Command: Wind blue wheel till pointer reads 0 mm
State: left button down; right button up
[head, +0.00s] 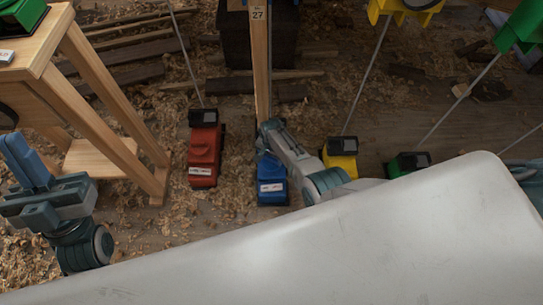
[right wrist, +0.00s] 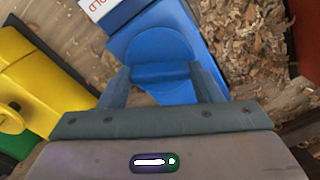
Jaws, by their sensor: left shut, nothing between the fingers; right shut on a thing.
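The blue unit (head: 271,190) stands on the floor at mid-picture in the head view, with a white label on its front. In the right wrist view the blue wheel (right wrist: 152,40) is a round disc with a raised bar (right wrist: 160,72) across it. My right gripper (right wrist: 160,82) is shut on that bar, one finger on each side. In the head view my right arm covers the top of the blue unit, so the wheel is hidden there. My left gripper (head: 24,160) is shut and empty at the left, away from the blue unit. No pointer or scale is readable.
A red unit (head: 204,155) stands left of the blue one; yellow (head: 341,160) and green (head: 398,165) units stand to its right. Thin rods rise from them. A wooden post labelled 27 (head: 258,14) rises behind. A wooden stand (head: 95,75) is at left. Shavings cover the floor.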

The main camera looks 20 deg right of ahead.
jog(key=shift+m, duration=0.3)
jog(key=o, duration=1)
